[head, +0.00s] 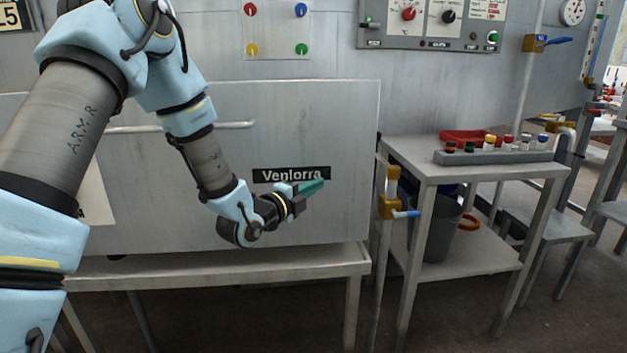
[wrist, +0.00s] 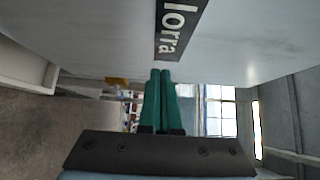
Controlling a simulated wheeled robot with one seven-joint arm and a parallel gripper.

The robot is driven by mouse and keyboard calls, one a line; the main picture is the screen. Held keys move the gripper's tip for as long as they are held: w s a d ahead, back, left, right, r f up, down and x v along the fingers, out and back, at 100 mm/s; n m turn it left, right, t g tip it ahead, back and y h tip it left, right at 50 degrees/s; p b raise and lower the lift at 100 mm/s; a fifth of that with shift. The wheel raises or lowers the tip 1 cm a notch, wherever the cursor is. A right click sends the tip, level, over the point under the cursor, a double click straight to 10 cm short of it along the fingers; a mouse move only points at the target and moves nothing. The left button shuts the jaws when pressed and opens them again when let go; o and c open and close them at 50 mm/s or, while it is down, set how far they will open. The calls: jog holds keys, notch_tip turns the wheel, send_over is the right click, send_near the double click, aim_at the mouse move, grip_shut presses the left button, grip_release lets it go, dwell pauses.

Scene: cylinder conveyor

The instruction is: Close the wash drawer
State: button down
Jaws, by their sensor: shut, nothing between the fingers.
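A large grey metal front panel (head: 300,130), which I take as the wash drawer's front, carries a long horizontal bar handle (head: 228,125) and a black "Venlorra" label (head: 290,174). I cannot tell how far it stands out from the body behind. My gripper (head: 322,187) has green fingers pressed together and empty. It is in front of the panel, just below the label, pointing right. In the wrist view the shut fingers (wrist: 160,74) point along the panel (wrist: 110,35), beside the label (wrist: 178,30). Contact with the panel is not clear. My arm hides part of the handle and panel.
A grey bench (head: 310,262) runs beneath the panel. To the right stand a pipe with a yellow and blue valve (head: 390,195) and a metal side table (head: 420,160) with a rack of small bottles (head: 495,155). A grey bin (head: 440,230) is on its lower shelf.

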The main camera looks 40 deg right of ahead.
jog(key=shift+w+d, duration=0.3)
jog(key=shift+w, duration=0.2)
jog(key=shift+w+d, duration=0.3)
jog(key=shift+w, duration=0.2)
